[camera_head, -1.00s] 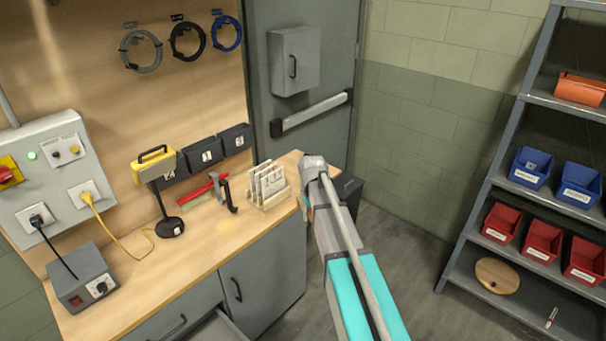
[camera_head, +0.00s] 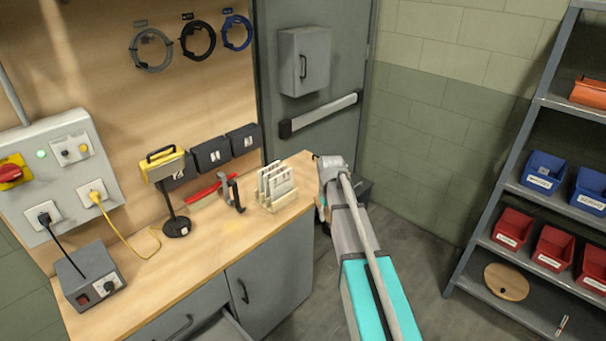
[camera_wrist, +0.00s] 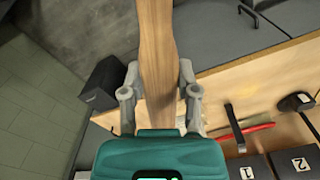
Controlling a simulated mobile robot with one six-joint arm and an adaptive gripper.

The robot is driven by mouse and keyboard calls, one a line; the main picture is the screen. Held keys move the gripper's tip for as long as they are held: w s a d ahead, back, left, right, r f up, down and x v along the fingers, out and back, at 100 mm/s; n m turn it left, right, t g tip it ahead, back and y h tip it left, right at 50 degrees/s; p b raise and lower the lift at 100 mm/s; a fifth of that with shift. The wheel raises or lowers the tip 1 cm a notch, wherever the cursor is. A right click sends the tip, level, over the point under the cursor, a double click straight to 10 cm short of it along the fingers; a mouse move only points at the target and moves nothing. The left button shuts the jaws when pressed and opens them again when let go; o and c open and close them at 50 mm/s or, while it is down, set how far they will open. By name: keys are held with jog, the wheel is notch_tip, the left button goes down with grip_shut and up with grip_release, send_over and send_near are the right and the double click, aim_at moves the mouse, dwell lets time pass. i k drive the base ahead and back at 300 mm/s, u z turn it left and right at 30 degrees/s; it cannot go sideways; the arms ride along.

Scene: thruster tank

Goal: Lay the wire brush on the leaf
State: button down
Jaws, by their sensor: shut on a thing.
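My gripper (camera_wrist: 160,98) is shut on a long wooden piece, which I take to be the handle of the wire brush (camera_wrist: 158,45). In the wrist view it runs between the fingers and up out of the top edge. No bristles show. In the head view the grey end of my arm is beyond the right end of the wooden bench (camera_head: 165,262), and it hides the gripper and brush. I cannot make out a separate leaf in either view.
On the bench stand a white card rack (camera_head: 275,188), a dark clamp-like piece (camera_head: 235,194), a red tool (camera_head: 207,189), a black-based lamp (camera_head: 176,226) and a grey box (camera_head: 92,276). A shelf with bins (camera_head: 540,172) stands right. Floor shows between.

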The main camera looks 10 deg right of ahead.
aim_at(306, 172)
jog(key=z, duration=0.35)
jog(key=i, duration=1.7)
jog(key=u, duration=0.4)
